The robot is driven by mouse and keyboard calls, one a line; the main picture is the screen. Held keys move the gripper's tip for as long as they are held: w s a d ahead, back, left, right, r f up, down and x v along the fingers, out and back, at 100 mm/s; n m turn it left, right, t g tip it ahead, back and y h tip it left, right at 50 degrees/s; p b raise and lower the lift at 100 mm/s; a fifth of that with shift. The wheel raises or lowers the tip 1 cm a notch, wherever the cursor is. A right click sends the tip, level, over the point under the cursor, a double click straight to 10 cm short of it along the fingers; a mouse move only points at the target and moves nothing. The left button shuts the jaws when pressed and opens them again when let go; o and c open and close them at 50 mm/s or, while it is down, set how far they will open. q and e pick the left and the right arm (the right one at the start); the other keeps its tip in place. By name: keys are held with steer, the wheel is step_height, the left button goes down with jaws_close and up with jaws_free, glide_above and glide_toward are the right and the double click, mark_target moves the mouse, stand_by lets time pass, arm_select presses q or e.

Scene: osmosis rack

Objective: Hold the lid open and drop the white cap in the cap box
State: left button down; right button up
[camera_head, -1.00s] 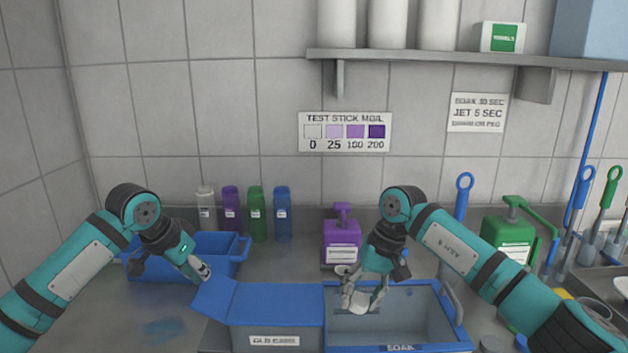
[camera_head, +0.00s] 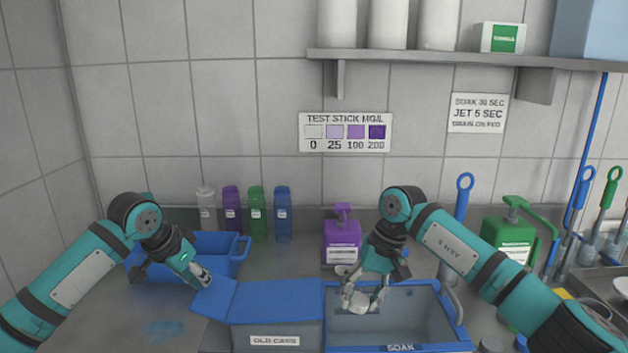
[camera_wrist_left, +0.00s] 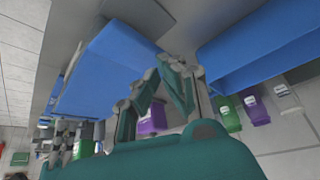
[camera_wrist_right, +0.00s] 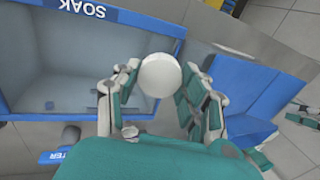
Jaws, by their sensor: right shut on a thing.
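The cap box (camera_head: 275,341), grey and labelled OLD CAPS, stands at the front centre. Its blue lid (camera_head: 278,300) covers the top, with a blue flap (camera_head: 213,299) sloping out on the left. My left gripper (camera_head: 206,281) looks shut, its tips close to the flap's upper edge; I cannot tell whether they touch. In the left wrist view its fingertips (camera_wrist_left: 158,68) come together with nothing visible between them. My right gripper (camera_head: 361,302) is shut on the white cap (camera_wrist_right: 160,75), which it holds over the left part of the SOAK basin, right of the cap box.
The blue-rimmed SOAK basin (camera_head: 400,348) adjoins the cap box. A blue bin (camera_head: 215,246) stands behind my left gripper. Several bottles (camera_head: 257,214) and a purple pump bottle (camera_head: 342,240) line the back wall. A green pump jug (camera_head: 508,237) stands at right.

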mark_target(202, 291)
arm_select(q)
steer(key=shift+d+f, duration=0.1)
steer(key=shift+f, duration=1.05)
arm_select(e)
steer(key=shift+a, duration=0.1)
arm_select(q)
steer(key=shift+d+f, duration=0.25)
steer(key=shift+f, duration=0.1)
arm_select(e)
steer(key=shift+d, duration=0.25)
arm_select(q)
steer(key=shift+a+f, duration=0.2)
steer(key=shift+f, duration=0.05)
arm_select(e)
steer(key=shift+a, duration=0.1)
arm_select(q)
steer(key=shift+f, duration=1.1)
arm_select(e)
steer(key=shift+a+f, duration=0.2)
steer(key=shift+a, duration=1.65)
steer(key=shift+a+f, duration=0.2)
steer(key=shift+a, duration=1.65)
steer(key=shift+a+f, duration=0.2)
steer(key=shift+a, duration=1.65)
steer(key=o, duration=0.8)
